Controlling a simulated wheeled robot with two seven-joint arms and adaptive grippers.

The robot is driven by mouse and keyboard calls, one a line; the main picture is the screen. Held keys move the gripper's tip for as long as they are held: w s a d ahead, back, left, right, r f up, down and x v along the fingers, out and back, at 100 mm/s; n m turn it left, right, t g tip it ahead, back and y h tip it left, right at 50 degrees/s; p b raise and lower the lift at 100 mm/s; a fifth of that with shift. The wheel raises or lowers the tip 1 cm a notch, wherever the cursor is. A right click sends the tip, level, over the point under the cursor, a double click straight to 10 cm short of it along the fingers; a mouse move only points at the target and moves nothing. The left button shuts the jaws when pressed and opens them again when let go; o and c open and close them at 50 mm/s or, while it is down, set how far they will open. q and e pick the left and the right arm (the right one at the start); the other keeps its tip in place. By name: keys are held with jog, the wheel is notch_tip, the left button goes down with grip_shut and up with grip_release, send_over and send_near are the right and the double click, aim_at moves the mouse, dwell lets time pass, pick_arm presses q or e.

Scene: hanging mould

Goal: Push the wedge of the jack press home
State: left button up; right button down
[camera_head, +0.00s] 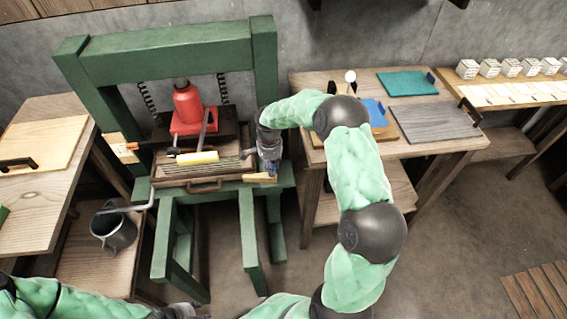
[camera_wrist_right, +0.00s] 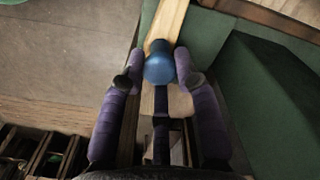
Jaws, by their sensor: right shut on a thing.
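The jack press (camera_head: 170,50) is a green frame with a red bottle jack (camera_head: 187,105) standing in it. A pale wooden wedge (camera_head: 257,178) sits at the right side of the press bed; in the right wrist view the wedge (camera_wrist_right: 167,20) runs away from a round blue knob (camera_wrist_right: 160,66). My right gripper (camera_head: 270,172) is at this right side, its purple-padded fingers (camera_wrist_right: 160,75) shut on the blue knob. How far the wedge reaches into the press is hidden. My left gripper (camera_head: 182,312) shows only partly at the bottom edge.
Another wooden piece with an orange end (camera_head: 125,148) juts from the press's left side. A right-hand table (camera_head: 420,145) holds boards, and a left table (camera_head: 30,220) flanks the press.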

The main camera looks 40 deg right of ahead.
jog(key=shift+w+a, duration=0.15)
jog(key=shift+a, duration=0.1)
jog(key=c, duration=1)
grip_release()
jog(key=shift+c, duration=0.2)
jog(key=shift+o, duration=0.6)
jog(key=shift+w+a, duration=0.1)
jog(key=shift+r, duration=0.55)
notch_tip(320, 180, up, 11)
jog(key=shift+f, duration=0.1)
